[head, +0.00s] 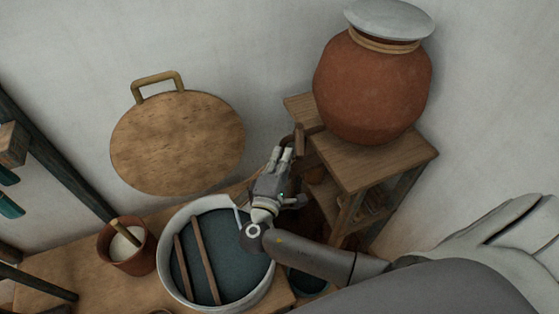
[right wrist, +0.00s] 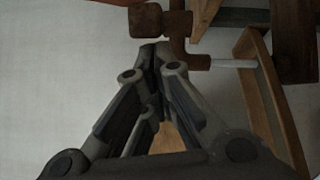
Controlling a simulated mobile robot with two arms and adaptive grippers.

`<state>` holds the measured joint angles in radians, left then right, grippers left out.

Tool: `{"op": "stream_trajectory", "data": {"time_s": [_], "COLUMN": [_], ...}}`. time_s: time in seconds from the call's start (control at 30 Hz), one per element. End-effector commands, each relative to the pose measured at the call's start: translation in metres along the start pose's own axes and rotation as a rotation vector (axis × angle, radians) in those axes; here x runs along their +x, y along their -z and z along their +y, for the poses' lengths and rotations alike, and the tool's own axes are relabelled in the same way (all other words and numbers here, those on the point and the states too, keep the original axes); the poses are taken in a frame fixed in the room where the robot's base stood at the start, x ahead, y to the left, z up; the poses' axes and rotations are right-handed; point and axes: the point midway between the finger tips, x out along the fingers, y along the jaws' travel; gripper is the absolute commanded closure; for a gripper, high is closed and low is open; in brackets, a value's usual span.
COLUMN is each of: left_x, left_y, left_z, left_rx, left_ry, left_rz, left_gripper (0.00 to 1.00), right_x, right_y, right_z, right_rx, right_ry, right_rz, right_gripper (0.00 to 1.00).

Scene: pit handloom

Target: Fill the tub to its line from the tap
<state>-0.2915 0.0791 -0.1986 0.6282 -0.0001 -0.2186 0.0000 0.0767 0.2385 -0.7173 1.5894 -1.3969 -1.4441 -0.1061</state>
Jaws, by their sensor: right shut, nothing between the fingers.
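A wooden tap (head: 300,138) juts from the lower side of a big clay jar (head: 370,90). It also shows at the top of the right wrist view (right wrist: 178,30). A pale straight strip (right wrist: 233,63) runs from its spout end and looks like a stream of water. My right gripper (head: 282,154) is shut and empty; its fingertips (right wrist: 156,50) are at the tap, touching or just short of it. A round pale-walled tub (head: 166,268) holds something dark blue, with two sticks across it; I cannot make out a line. My left gripper is out of view.
The jar, with a grey lid (head: 390,18), stands on a wooden stand (head: 385,160) with shelves. A clay pot (head: 134,262) with white contents is left of the tub. A round wooden board (head: 178,145) is against the wall. Dark loom posts stand at left.

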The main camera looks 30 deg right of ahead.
Motion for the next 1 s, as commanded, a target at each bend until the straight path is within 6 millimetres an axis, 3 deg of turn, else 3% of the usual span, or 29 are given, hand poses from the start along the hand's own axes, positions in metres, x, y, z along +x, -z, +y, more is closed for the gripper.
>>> {"op": "stream_trajectory", "data": {"time_s": [0.37,0.8,1.0], "left_x": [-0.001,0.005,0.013], "left_y": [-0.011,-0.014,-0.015], "left_z": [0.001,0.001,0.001], "left_rx": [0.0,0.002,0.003], "left_ry": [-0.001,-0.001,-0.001], "left_rz": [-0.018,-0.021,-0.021], "left_gripper": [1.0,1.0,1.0], "right_x": [0.001,-0.001,0.001], "right_y": [-0.003,-0.035,-0.046], "right_z": [-0.001,-0.009,-0.01], "right_rx": [-0.001,0.013,0.019], "right_ry": [-0.005,-0.064,-0.069], "right_rz": [0.017,0.314,0.348], "right_gripper": [1.0,1.0,1.0]}}
